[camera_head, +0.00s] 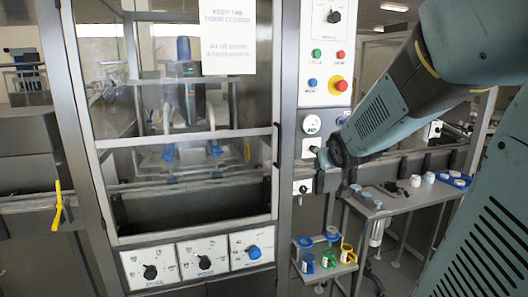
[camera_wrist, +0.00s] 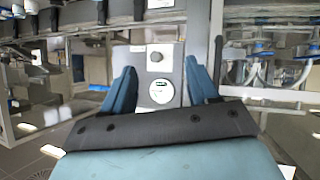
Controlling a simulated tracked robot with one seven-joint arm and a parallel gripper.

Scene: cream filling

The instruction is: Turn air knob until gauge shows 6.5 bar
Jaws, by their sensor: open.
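The gauge (camera_head: 312,124) is a round white dial with a green mark on the steel column right of the glass door. It also shows in the wrist view (camera_wrist: 161,91), between my fingers. The needle and reading are too small to make out. A round grey knob (camera_wrist: 155,57) sits on a panel beside the gauge in the wrist view, and I take it to be the air knob. My gripper (camera_wrist: 160,80) is open, with one blue finger on each side and nothing between them. In the head view the gripper end (camera_head: 323,158) is in front of the column, partly hiding the knob's panel.
Above the gauge are push buttons and a red emergency stop (camera_head: 338,85). A side table (camera_head: 400,204) with small cups stands at right. Three dial panels (camera_head: 205,262) line the machine's lower front.

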